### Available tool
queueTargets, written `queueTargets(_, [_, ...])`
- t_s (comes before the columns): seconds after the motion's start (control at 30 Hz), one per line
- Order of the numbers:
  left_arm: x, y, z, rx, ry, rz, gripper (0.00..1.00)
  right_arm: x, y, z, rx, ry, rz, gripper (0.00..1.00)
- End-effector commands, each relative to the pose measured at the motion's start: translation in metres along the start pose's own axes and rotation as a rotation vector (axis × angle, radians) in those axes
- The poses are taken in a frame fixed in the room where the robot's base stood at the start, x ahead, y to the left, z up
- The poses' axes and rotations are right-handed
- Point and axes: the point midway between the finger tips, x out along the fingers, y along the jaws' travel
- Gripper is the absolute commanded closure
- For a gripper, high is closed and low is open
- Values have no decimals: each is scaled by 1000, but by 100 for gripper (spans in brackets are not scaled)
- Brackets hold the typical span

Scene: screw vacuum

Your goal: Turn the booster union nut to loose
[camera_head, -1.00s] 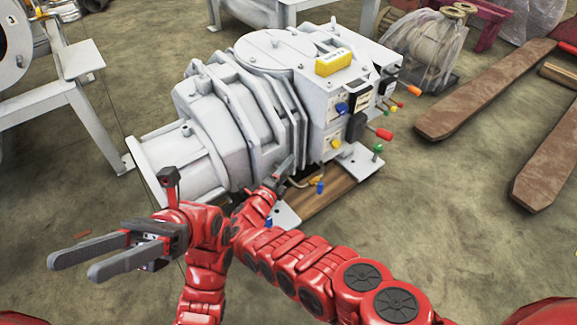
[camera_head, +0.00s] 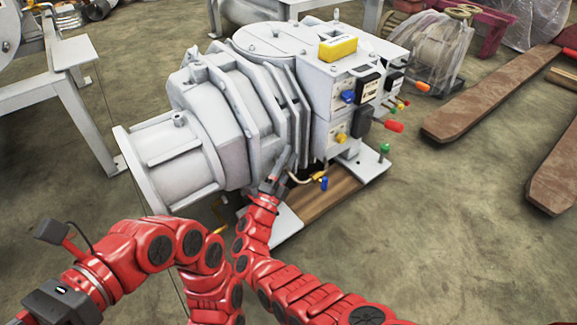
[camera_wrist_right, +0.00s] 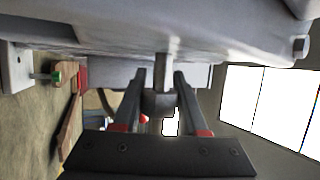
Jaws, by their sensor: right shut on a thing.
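The booster (camera_head: 215,125) is the large light-grey ribbed machine in the middle of the head view. My right gripper (camera_head: 282,165) reaches its lower near side. In the right wrist view my right gripper (camera_wrist_right: 163,85) has its two fingers on either side of a small grey metal piece under the booster's body, which appears to be the union nut (camera_wrist_right: 160,78). It is shut on that piece. In the head view the nut is hidden by the gripper. My left gripper (camera_head: 62,302) is at the lower left, away from the booster; its fingers are out of frame.
A brass-coloured pipe fitting with a blue handle (camera_head: 323,183) is close right of my right gripper. Coloured knobs and a red handle (camera_head: 392,126) stick out of the machine's right side. A wooden beam (camera_head: 325,198) lies under it. Open floor (camera_head: 440,240) is to the right.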

Motion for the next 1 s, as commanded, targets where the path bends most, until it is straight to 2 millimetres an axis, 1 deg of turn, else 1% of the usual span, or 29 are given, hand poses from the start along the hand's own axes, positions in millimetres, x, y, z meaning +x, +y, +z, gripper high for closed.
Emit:
queueTargets(0.27, [0, 1, 1, 1, -1, 3, 50, -1, 1, -1, -3, 1, 2, 100])
queueTargets(0.3, [0, 1, 1, 1, -2, 2, 50, -1, 1, -1, -3, 1, 2, 51])
queueTargets(0.43, [0, 1, 1, 1, -1, 2, 50, -1, 1, -1, -2, 1, 1, 28])
queueTargets(0.77, [0, 1, 1, -1, 0, 0, 50, -2, 0, -1, -2, 0, 2, 28])
queueTargets(0.87, [1, 1, 3, -8, 7, -8, 50, -8, 0, 0, -3, -3, 3, 28])
queueTargets(1.0, [3, 2, 7, -29, 26, -29, 50, -27, -1, -1, -5, -2, 2, 28])
